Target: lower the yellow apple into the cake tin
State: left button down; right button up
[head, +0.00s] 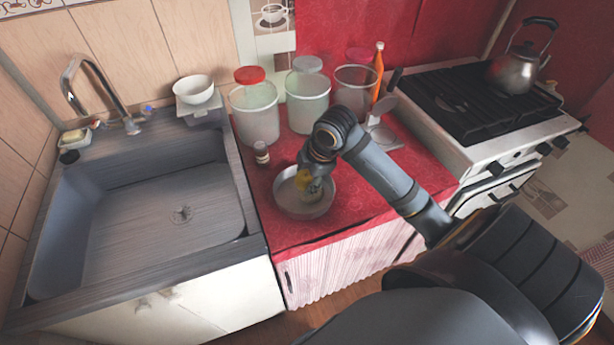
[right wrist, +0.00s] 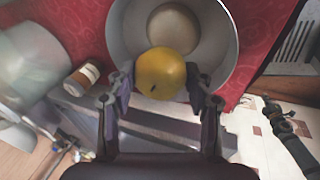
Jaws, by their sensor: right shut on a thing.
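The yellow apple (right wrist: 160,73) is between the fingertips of my right gripper (right wrist: 160,90), which is shut on it. In the head view the apple (head: 302,176) shows only as a small yellow patch, partly covered by the gripper (head: 311,185). The cake tin (head: 287,206) is a round grey tin on the red counter. The gripper and apple are over the tin's opening in the head view. In the right wrist view the apple overlaps the near part of the tin (right wrist: 222,62); a pale round thing (right wrist: 174,28) shows inside. The apple's exact height is unclear. My left gripper is out of view.
Several tall clear containers (head: 256,112) and an orange bottle (head: 378,75) stand behind. The sink (head: 165,205) is left, the stove (head: 470,100) right. Free red counter (head: 375,195) lies right of the tin.

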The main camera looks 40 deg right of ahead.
aim_at(307, 185)
jog(key=shift+f+b, duration=0.9)
jog(key=shift+f, duration=0.65)
dwell(0.4)
jog(key=o, duration=1.3)
jog(key=shift+r, duration=0.1)
jog(key=shift+d+r, duration=0.1)
jog(key=shift+r, duration=0.15)
jog(key=shift+v, duration=5.7)
jog(key=shift+f, duration=0.1)
